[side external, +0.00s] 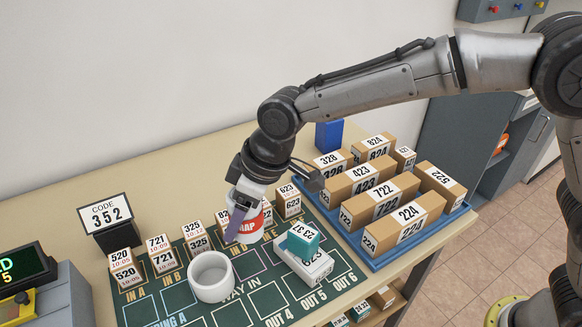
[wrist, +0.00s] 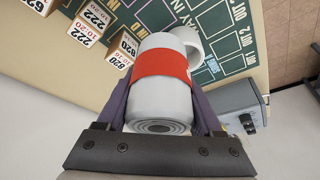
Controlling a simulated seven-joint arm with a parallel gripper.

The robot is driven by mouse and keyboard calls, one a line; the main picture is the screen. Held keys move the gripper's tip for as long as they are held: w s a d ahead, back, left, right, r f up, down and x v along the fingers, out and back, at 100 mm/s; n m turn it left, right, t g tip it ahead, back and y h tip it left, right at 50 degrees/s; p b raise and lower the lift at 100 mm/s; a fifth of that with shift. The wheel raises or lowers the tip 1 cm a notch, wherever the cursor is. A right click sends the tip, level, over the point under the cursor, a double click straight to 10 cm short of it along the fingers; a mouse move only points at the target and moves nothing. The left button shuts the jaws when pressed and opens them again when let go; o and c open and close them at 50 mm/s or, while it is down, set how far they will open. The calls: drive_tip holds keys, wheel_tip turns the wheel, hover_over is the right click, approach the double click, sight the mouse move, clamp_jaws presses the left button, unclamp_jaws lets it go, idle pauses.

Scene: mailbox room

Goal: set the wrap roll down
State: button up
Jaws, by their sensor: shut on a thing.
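The wrap roll (side external: 247,226) is a white cylinder with a red label reading "WRAP". My gripper (side external: 238,212) is shut on it, with a purple finger across its side. In the wrist view the roll (wrist: 160,88) lies between the two purple fingers of my gripper (wrist: 161,100), its red band facing the camera and its ringed end toward the palm. In the side view the roll is over the green mat (side external: 178,299), behind and right of a white hollow ring (side external: 211,278). I cannot tell whether its bottom touches the mat.
Small numbered boxes (side external: 162,255) stand in a row along the mat's back. A white box with a teal block (side external: 303,240) on it is close right of the roll. A blue tray (side external: 378,262) of brown parcels stands further right. A code sign (side external: 107,219) is at left.

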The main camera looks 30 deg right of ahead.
drive_tip(key=w+d+m, duration=0.1)
drive_tip(key=w+d, duration=0.2)
drive_tip(key=d, duration=0.3)
drive_tip(key=w+d+m+t+h, duration=0.1)
drive_tip(key=w+d+m, duration=0.1)
drive_tip(key=w+d, duration=0.2)
drive_tip(key=shift+d, duration=0.95)
drive_tip(key=w+d+m, duration=0.1)
drive_tip(key=d, duration=0.3)
drive_tip(key=w+d+m, duration=0.1)
drive_tip(key=w+d, duration=0.1)
drive_tip(key=d, duration=0.3)
drive_tip(key=w+d+m+h, duration=0.1)
drive_tip(key=d, duration=0.4)
drive_tip(key=shift+w+d+r+m+t, duration=0.25)
drive_tip(key=shift+m+t, duration=0.05)
drive_tip(key=w+f, duration=0.2)
drive_tip(key=w, duration=0.2)
drive_tip(key=w+a+f, duration=0.1)
drive_tip(key=w+f, duration=0.2)
drive_tip(key=w, duration=0.1)
drive_tip(key=w+f, duration=0.3)
drive_tip(key=w, duration=0.1)
drive_tip(key=shift+w+a+f, duration=0.2)
drive_tip(key=shift+a, duration=0.2)
drive_tip(key=shift+w+a+f, duration=0.15)
drive_tip(key=shift+w+f, duration=0.5)
drive_tip(key=shift+f, duration=1.6)
drive_tip(key=shift+f, duration=0.15)
